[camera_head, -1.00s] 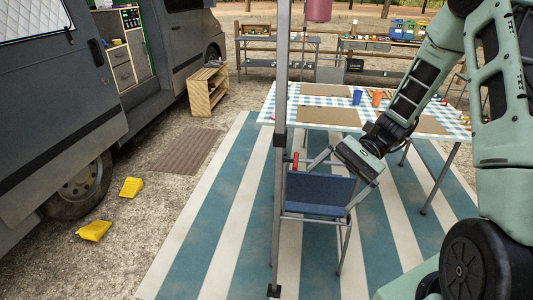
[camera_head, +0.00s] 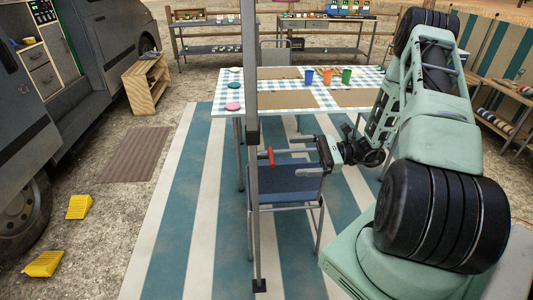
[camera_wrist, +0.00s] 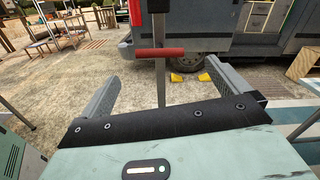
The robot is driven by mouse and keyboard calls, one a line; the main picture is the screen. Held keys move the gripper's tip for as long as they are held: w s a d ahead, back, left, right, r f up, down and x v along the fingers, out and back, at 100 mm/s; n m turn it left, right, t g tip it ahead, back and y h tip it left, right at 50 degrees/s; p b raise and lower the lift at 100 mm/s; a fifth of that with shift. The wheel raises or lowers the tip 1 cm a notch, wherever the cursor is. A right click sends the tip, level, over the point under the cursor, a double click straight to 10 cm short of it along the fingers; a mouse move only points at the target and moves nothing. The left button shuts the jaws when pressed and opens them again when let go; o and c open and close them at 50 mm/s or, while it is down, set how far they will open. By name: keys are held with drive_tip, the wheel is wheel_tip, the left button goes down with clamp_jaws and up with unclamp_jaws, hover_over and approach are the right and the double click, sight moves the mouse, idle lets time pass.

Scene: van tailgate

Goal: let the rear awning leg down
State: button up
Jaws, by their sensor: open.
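The awning leg (camera_head: 251,90) is a grey upright pole in the head view, with a dark collar (camera_head: 253,137) midway and a dark foot (camera_head: 259,286) at its lower end. I cannot tell whether the foot touches the ground. A red lever (camera_head: 271,157) sticks out just below the collar. My gripper (camera_head: 290,147) is open to the right of the lever, its fingers pointing at the pole. In the wrist view the red lever (camera_wrist: 160,52) lies crosswise ahead of the gap between my spread fingers (camera_wrist: 166,80). Nothing is held.
A blue folding chair (camera_head: 290,188) stands just behind the leg and gripper. A table with a checked cloth (camera_head: 236,92) is beyond it. The van (camera_head: 25,120) is at left, with a wooden crate (camera_head: 147,84) and yellow chocks (camera_head: 78,206). The striped mat (camera_head: 170,240) has free room at left.

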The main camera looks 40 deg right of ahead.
sight(267, 157)
drive_tip(key=p+x, duration=0.2)
drive_tip(key=x, duration=0.8)
drive_tip(key=shift+w+a, duration=0.1)
drive_tip(key=c, duration=1.2)
wheel_tip(267, 157, down, 12)
drive_tip(key=b, duration=0.8)
drive_tip(key=shift+c, duration=0.2)
drive_tip(key=o, duration=1.2)
drive_tip(key=shift+o, duration=0.2)
drive_tip(key=b+v, duration=0.3)
drive_tip(key=v, duration=1.4)
drive_tip(key=shift+s, duration=0.25)
